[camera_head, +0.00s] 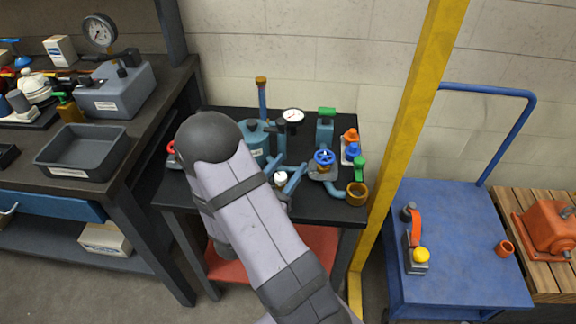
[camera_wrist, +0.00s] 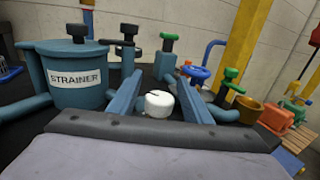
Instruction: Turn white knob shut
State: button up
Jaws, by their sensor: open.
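The white knob (camera_head: 280,178) is a small round knob with a dark mark on its top, among the teal pipework on the black table. It also shows in the wrist view (camera_wrist: 158,104), low in the middle. My gripper (camera_wrist: 159,75) is open, with one teal-blue finger on each side of the knob in that view. A narrow gap shows on both sides, so no contact is visible. Whether the fingers are level with the knob or above it is unclear. In the head view my gripper (camera_head: 293,161) is partly hidden by my arm. The knob's base is hidden.
A strainer tank (camera_wrist: 78,75) stands close on the left. A blue handwheel (camera_head: 325,158), green-handled valve (camera_head: 360,166) and brass cup (camera_head: 357,193) stand on the right. A gauge (camera_head: 292,116) is behind. A yellow post (camera_head: 405,130) rises right of the table.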

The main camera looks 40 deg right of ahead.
jog(key=shift+d, duration=0.1)
jog(key=shift+c, duration=0.4)
jog(key=c, duration=1)
jog(key=shift+m+g, duration=0.3)
jog(key=shift+g, duration=0.2)
jog(key=m+g, duration=0.2)
jog(key=g, duration=0.1)
jog(key=s+m+g+h, duration=0.1)
jog(key=m+g, duration=0.1)
jog(key=g, duration=0.1)
jog(key=shift+s+d, duration=0.15)
jog(key=shift+s, duration=0.05)
jog(key=shift+s+m+g+y, duration=0.15)
jog(key=shift+s+m+g, duration=0.1)
jog(key=shift+m+g, duration=0.7)
jog(key=shift+s+m+g+y, duration=0.2)
jog(key=shift+m+g, duration=0.3)
jog(key=shift+g, duration=0.8)
jog(key=shift+s+m+g+y, duration=0.15)
jog(key=shift+s+m+g, duration=0.1)
jog(key=shift+m+g, duration=0.7)
jog(key=shift+g, duration=0.4)
jog(key=o, duration=1.1)
